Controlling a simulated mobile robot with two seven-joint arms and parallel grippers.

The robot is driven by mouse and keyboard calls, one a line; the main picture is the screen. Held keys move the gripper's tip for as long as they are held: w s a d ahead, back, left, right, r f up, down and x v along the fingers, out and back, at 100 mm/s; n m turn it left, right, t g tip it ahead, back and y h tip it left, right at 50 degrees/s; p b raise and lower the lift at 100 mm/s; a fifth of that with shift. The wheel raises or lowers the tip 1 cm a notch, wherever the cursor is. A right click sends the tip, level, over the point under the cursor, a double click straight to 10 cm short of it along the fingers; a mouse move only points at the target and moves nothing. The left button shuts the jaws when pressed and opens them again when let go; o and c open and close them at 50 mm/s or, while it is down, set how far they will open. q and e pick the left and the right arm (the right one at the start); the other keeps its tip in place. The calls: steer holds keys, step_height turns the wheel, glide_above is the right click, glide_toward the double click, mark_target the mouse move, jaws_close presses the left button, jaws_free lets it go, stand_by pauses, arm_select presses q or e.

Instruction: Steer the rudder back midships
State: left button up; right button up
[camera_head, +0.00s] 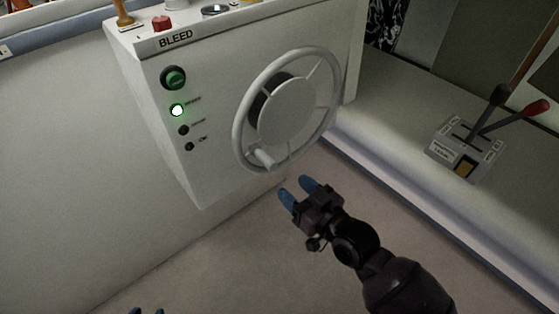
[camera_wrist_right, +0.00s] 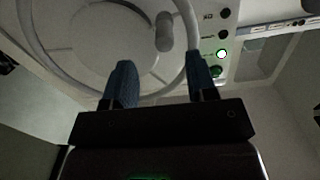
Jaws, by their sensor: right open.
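The grey steering wheel (camera_head: 239,125) is mounted on the front of a white console (camera_head: 215,165) in the head view. It has a rim, spokes, a round hub disc (camera_head: 287,112) and a short knob (camera_head: 264,158) at its lower left. My right gripper (camera_head: 297,188) is open and empty, below the wheel and apart from it in the head view. In the right wrist view the blue fingers (camera_wrist_right: 162,85) stand apart, with the wheel rim (camera_wrist_right: 75,84) and knob (camera_wrist_right: 164,32) beyond them. My left gripper (camera_head: 146,311) barely shows at the bottom edge. The rudder itself is not visible.
The console carries a green button (camera_head: 173,77), a lit green lamp (camera_head: 177,110) and a red button (camera_head: 162,22) near the BLEED label. A lever box (camera_head: 459,149) with black and red handles sits on the ledge at right. The floor below the wheel is clear.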

mark_target(274, 169)
steer(key=shift+t, duration=0.3)
steer(key=x, duration=0.6)
steer(key=b+x, duration=0.1)
steer(key=x, duration=0.2)
steer(key=shift+s+a+r, duration=0.1)
steer(key=shift+a+r, duration=0.05)
steer(key=shift+r, duration=0.15)
steer(key=shift+w+a, duration=0.3)
steer(key=shift+w, duration=0.2)
jaws_close()
arm_select(q)
steer(key=shift+s+d+f, duration=0.15)
steer(key=shift+s+f, duration=0.1)
steer(key=shift+f, duration=0.1)
